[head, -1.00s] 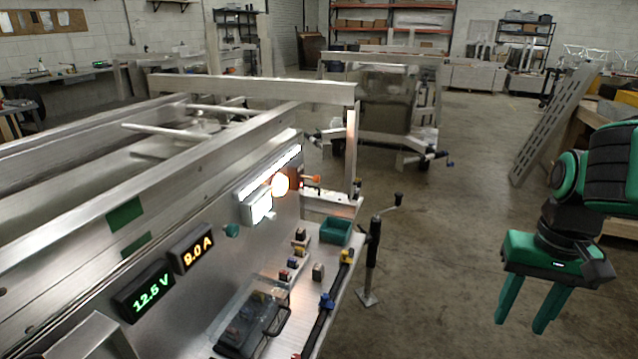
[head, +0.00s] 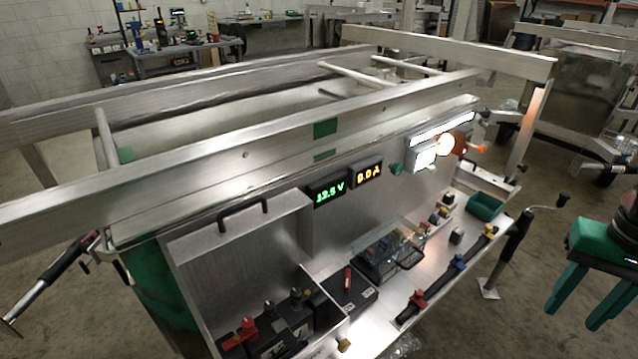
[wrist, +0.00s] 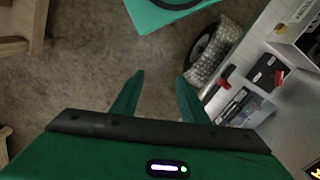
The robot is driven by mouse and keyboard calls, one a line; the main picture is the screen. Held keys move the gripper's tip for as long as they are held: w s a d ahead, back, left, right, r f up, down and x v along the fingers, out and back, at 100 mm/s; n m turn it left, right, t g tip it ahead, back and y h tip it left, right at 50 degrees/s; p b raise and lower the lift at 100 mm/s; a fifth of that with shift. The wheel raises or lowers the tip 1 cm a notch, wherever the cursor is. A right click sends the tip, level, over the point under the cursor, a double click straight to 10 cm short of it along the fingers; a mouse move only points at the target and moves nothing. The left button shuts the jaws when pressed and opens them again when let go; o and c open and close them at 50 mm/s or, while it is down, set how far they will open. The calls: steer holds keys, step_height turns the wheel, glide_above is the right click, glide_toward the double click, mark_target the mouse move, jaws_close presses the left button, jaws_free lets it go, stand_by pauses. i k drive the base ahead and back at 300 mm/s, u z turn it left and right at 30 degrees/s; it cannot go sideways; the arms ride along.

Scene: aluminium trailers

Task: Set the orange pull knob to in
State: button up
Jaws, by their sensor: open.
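The orange pull knob (head: 481,149) appears as a small orange tip sticking out to the right of the glowing round lamp, at the far right end of the trailer's metal panel. It is too small to tell how far out it stands. My gripper (head: 576,317) is at the right edge of the head view, pointing down, with its two green fingers apart and nothing between them. It is well apart from the knob, lower and to the right. In the wrist view my gripper (wrist: 160,77) is open over bare floor, and I do not make out the knob.
The panel carries a voltage display (head: 326,190), an ampere display (head: 368,172) and a teal knob (head: 396,168). Below lie a clear cover (head: 375,262), a green bin (head: 486,206) and batteries (head: 275,330). A jack with a crank (head: 512,240) stands between the shelf and my gripper.

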mark_target(481, 149)
steer(key=u, duration=0.25)
steer(key=k, duration=0.55)
steer(key=z, duration=1.6)
steer(key=i, duration=0.95)
steer(key=u, duration=2.1)
